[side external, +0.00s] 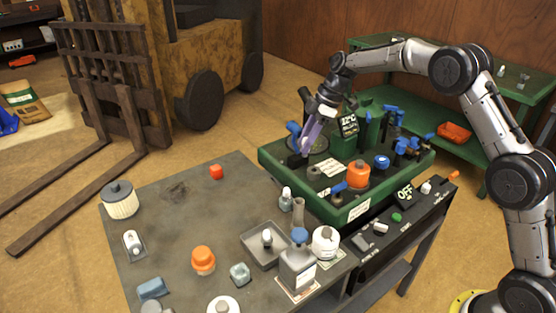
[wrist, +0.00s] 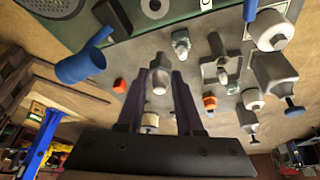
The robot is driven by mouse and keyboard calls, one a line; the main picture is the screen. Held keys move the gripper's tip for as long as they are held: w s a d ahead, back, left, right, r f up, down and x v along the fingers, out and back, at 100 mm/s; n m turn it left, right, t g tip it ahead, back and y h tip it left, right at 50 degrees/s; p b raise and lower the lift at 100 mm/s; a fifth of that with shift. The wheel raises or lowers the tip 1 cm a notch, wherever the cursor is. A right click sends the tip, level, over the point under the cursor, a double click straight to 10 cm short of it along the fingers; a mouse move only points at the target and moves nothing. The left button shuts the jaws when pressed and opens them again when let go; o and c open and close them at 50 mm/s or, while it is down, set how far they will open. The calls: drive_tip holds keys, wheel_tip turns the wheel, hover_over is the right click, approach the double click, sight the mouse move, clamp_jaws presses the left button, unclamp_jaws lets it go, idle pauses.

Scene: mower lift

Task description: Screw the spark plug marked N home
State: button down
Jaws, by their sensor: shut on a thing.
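My gripper (side external: 304,150) has long purple fingers and points down and left over the near left part of the green engine panel (side external: 390,184). In the wrist view its fingers (wrist: 159,76) stand a little apart, shut on a small pale thing (wrist: 158,84) that looks like a spark plug. The mark N cannot be read. A plug-like piece (side external: 286,198) stands on the bench beside the panel. Another plug-like piece (side external: 267,237) stands in the square grey tray (side external: 254,251). A pale piece (side external: 132,242) lies on a small dark plate at left.
A blue lever (side external: 293,128) is close to my fingers, and shows large in the wrist view (wrist: 80,66). An orange cap (side external: 357,174) and blue knobs stand on the panel. A grey bottle (side external: 297,268) and white jar (side external: 325,242) crowd the bench's right edge. The bench's middle is mostly clear.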

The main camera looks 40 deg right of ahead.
drive_tip(key=d, duration=0.3)
hover_over(310, 171)
drive_tip(key=d, duration=0.1)
drive_tip(key=shift+m, duration=0.4)
drive_tip(key=shift+s+d+f, duration=0.1)
drive_tip(key=shift+f, duration=1.4)
drive_tip(key=shift+s+d+f, duration=0.1)
drive_tip(key=shift+f, duration=1.35)
drive_tip(key=shift+f, duration=0.2)
drive_tip(key=shift+f, duration=1.3)
